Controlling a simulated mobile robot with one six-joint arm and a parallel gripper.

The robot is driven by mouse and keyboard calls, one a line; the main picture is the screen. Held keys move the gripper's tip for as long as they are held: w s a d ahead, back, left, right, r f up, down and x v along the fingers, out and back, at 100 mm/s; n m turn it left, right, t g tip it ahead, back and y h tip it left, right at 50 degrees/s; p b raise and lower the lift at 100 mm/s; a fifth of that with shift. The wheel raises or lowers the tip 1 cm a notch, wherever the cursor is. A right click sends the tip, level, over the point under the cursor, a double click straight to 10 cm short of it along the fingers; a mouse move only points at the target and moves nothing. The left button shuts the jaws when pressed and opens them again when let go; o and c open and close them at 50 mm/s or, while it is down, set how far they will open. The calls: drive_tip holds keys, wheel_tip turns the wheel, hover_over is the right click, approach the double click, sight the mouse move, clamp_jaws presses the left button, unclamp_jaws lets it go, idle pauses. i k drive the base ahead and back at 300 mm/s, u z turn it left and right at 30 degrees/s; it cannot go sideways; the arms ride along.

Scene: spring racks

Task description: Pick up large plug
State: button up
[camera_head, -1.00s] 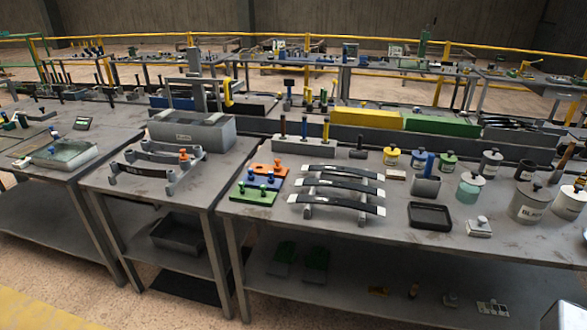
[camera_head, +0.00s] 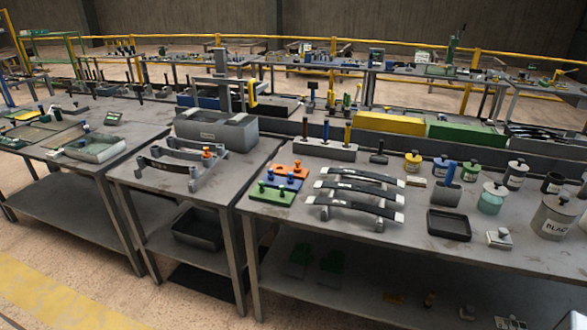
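I cannot tell for certain which thing is the large plug. Small knobbed pieces stand on an orange plate (camera_head: 281,168), a blue plate (camera_head: 296,184) and a green plate (camera_head: 270,197) on the middle table. An orange knobbed piece (camera_head: 207,152) sits on the spring rack (camera_head: 192,180) on the table to the left. A dark knobbed piece (camera_head: 378,157) stands behind the leaf springs (camera_head: 358,191). My gripper is not in view.
A grey bin (camera_head: 215,131) stands at the back of the left table. A black tray (camera_head: 449,225), a white-labelled canister (camera_head: 555,218) and several jars crowd the right table. Open floor (camera_head: 70,270) lies in front at the left.

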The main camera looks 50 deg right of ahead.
sight(297, 169)
drive_tip(key=u, duration=0.05)
drive_tip(key=i, duration=0.9)
drive_tip(key=z, duration=0.05)
